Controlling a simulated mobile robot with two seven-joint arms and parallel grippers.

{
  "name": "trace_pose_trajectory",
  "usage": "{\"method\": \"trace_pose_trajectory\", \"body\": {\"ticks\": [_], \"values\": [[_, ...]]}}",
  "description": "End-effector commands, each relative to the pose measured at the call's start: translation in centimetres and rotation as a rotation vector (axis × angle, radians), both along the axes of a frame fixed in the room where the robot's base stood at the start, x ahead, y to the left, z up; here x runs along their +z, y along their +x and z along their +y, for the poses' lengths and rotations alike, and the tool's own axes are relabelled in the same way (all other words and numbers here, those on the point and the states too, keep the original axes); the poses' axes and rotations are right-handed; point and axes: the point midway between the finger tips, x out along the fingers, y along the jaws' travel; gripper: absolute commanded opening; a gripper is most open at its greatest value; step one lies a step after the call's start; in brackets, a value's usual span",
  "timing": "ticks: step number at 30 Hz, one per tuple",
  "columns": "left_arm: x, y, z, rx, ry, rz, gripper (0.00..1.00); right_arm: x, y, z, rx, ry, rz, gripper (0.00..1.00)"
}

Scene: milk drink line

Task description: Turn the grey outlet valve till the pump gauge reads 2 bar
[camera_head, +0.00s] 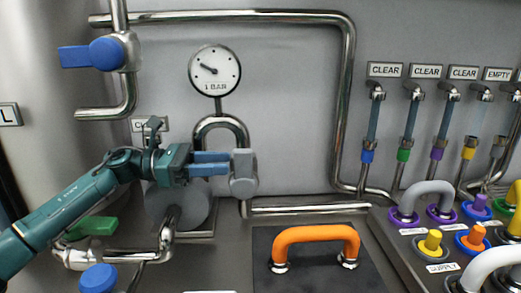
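The pump gauge (215,72) is a round white dial on the back wall, marked 1 BAR. Its dark needle points up and to the left. The grey outlet valve (243,186) sits below it, at the right foot of a bent steel pipe. My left gripper (229,163) reaches in from the left, level with the valve's upper part. My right gripper is not in view.
A blue-handled valve (105,53) is at upper left, and a green handle (92,226) and a blue knob (98,278) are below my arm. An orange handle (316,235) stands in front at right.

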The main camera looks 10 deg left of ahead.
Motion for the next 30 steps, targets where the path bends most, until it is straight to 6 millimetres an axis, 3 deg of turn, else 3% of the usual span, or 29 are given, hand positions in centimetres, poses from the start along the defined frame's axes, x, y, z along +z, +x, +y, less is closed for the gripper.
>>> {"method": "trace_pose_trajectory", "body": {"ticks": [5,18,30], "values": [[0.1,0.1,-0.6,-0.002,0.005,-0.003,0.40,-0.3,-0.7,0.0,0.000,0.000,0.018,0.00],[0.1,1.9,-6.5,-0.001,0.004,-0.002,0.40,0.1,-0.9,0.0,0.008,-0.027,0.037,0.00],[0.0,2.1,-7.2,0.000,0.004,-0.002,0.38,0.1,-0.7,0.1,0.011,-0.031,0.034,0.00]]}}
